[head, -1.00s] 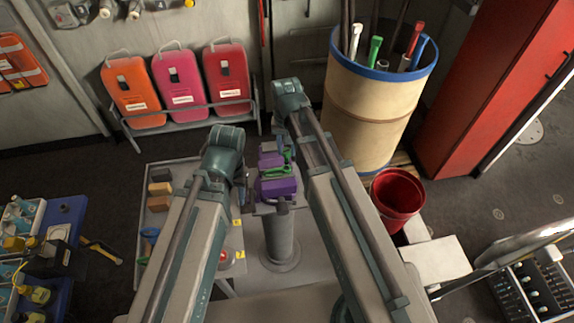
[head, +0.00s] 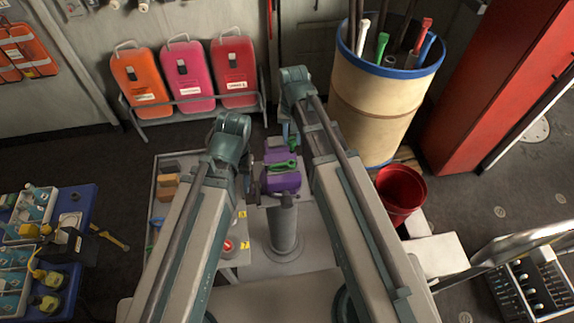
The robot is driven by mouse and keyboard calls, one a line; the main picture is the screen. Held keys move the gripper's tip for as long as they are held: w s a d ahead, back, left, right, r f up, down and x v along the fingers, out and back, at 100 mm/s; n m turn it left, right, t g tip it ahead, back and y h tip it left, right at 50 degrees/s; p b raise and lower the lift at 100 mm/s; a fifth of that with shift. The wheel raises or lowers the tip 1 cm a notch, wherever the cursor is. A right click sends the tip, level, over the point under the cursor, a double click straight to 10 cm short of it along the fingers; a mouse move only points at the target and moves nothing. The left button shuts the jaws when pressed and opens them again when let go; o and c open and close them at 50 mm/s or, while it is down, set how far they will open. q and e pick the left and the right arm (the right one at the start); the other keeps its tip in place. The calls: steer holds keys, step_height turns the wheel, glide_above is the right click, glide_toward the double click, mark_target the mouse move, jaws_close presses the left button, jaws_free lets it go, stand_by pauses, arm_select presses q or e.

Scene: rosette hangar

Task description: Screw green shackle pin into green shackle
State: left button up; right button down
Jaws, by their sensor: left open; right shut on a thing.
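The green shackle (head: 281,167) sits at the purple vise (head: 283,183), which stands on a grey pedestal in front of me. A small green piece, which looks like the green shackle pin (head: 293,146), shows just behind the shackle, below my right wrist. My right gripper (head: 291,136) is shut on it; the fingers are small and partly hidden by the arm. My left gripper (head: 252,178) is open and empty at the left side of the vise, close to it. I cannot tell whether the pin touches the shackle.
A grey table (head: 240,258) with blocks and a red button lies left of the pedestal (head: 284,230). A red bucket (head: 401,190) and a tan barrel (head: 385,100) of rods stand to the right. Coloured canisters (head: 188,75) stand at the back wall. Blue trays (head: 75,270) are at far left.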

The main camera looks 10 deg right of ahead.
mark_target(292, 152)
steer(key=shift+r, duration=0.1)
stand_by(0.6)
steer(key=shift+r+p, duration=1.45)
steer(key=shift+p, duration=0.1)
steer(key=shift+f, duration=0.15)
step_height(292, 152, down, 9)
steer(key=b, duration=0.9)
steer(key=shift+f+b, duration=1.7)
steer(key=shift+b, duration=0.15)
stand_by(2.4)
